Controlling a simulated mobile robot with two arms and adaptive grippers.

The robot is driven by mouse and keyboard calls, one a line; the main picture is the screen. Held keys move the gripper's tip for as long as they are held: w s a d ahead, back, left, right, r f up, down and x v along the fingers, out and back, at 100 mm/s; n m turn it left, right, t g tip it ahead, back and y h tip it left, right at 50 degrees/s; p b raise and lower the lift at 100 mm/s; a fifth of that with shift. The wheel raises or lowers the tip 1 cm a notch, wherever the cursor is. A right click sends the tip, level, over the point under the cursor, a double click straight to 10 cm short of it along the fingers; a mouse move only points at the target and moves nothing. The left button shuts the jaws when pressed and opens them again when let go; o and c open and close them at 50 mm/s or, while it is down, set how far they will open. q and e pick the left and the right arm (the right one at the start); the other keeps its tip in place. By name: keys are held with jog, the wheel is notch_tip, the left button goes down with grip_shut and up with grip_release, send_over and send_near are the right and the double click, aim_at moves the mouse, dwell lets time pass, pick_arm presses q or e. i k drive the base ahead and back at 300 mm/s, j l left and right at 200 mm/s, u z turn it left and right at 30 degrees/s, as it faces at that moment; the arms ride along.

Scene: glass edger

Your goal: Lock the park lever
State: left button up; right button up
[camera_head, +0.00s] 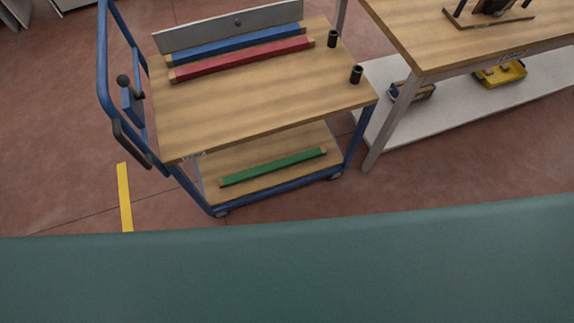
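A blue-framed cart (270,100) with wooden shelves stands at the upper left. At its left end is a blue push frame (104,50). A small lever with a round black knob (123,80) sits by a blue bracket (133,106) on that end; it looks like the park lever. The knob is at the top of the bracket. Whether the lever is locked cannot be told. A dark grip (130,144) runs along the lower part of the push frame. Neither of my grippers is in view.
Blue (235,46) and red (240,60) bars lie on the cart top, with two black cylinders (332,39) (356,75) at its right. A green bar (273,167) lies below. A wooden workbench (470,45) stands right. Floor left of the cart is open, with a yellow stripe (125,197).

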aim_at(123, 80)
jog(key=i+j+u, duration=0.15)
jog(key=j, duration=0.25)
jog(key=i+j+u, duration=0.35)
jog(key=j, duration=0.3)
jog(key=i+j, duration=0.05)
jog(key=i, duration=0.05)
